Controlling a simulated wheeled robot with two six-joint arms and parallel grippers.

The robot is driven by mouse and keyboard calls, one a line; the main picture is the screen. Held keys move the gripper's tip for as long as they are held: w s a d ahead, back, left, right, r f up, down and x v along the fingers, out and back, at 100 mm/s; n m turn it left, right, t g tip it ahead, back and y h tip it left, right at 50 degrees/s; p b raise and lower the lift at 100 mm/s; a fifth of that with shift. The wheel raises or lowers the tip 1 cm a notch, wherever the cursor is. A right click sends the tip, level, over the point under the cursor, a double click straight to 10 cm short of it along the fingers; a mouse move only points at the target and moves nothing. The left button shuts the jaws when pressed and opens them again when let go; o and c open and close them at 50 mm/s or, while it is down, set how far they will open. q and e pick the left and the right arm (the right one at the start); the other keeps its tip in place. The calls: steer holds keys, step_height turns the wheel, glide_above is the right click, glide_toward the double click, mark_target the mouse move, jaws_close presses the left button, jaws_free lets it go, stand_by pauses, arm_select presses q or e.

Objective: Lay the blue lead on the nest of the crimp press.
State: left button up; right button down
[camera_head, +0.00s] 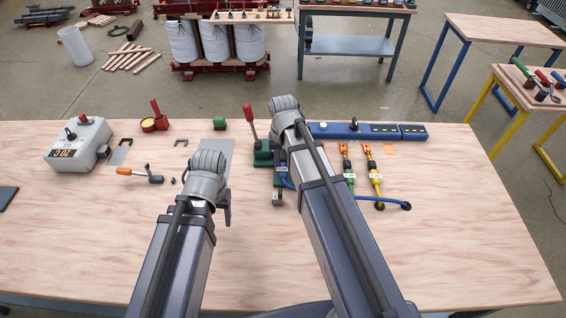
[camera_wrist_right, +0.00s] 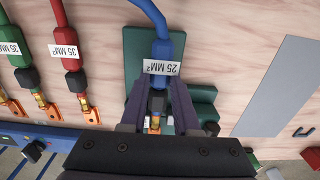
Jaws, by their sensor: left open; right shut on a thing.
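The crimp press (camera_head: 262,154) is green with a red lever (camera_head: 249,118), partly behind my right arm. My right gripper (camera_wrist_right: 158,100) is shut on the blue lead (camera_wrist_right: 162,48), just below its "25 MM²" label. In the right wrist view the lead lies over the press's green base (camera_wrist_right: 137,50), its copper lug (camera_wrist_right: 154,124) partly hidden between the fingers. Whether the lug touches the nest cannot be told. The lead's blue cable shows right of my arm in the head view (camera_head: 392,203). My left gripper (camera_head: 228,207) is open and empty, left of the press.
Green (camera_head: 348,165) and yellow (camera_head: 372,170) leads lie right of my arm; a red lead (camera_wrist_right: 68,48) is beside the press. A blue rail (camera_head: 370,130) stands behind. A grey control box (camera_head: 80,142) and orange-handled tool (camera_head: 140,175) are left. The front table is clear.

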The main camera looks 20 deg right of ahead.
arm_select(q)
steer(key=shift+f+b, duration=0.6)
steer(key=shift+f, duration=0.05)
arm_select(e)
steer(key=shift+f, duration=0.65)
steer(key=c, duration=0.6)
jaws_free()
arm_select(q)
steer(key=shift+r, duration=0.15)
arm_select(e)
steer(key=shift+o, duration=0.2)
steer(key=shift+r, duration=0.15)
step_height(320, 180, up, 8)
steer(key=p, duration=0.8)
arm_select(q)
step_height(320, 180, up, 8)
arm_select(e)
steer(key=shift+f, duration=0.2)
arm_select(q)
steer(key=shift+f, duration=0.2)
arm_select(e)
steer(key=s+a+n+h, duration=0.1)
steer(key=s+a+n, duration=0.6)
steer(key=s+a, duration=0.3)
steer(key=s, duration=0.4)
steer(key=shift+s+a, duration=0.15)
steer(key=shift+a, duration=0.1)
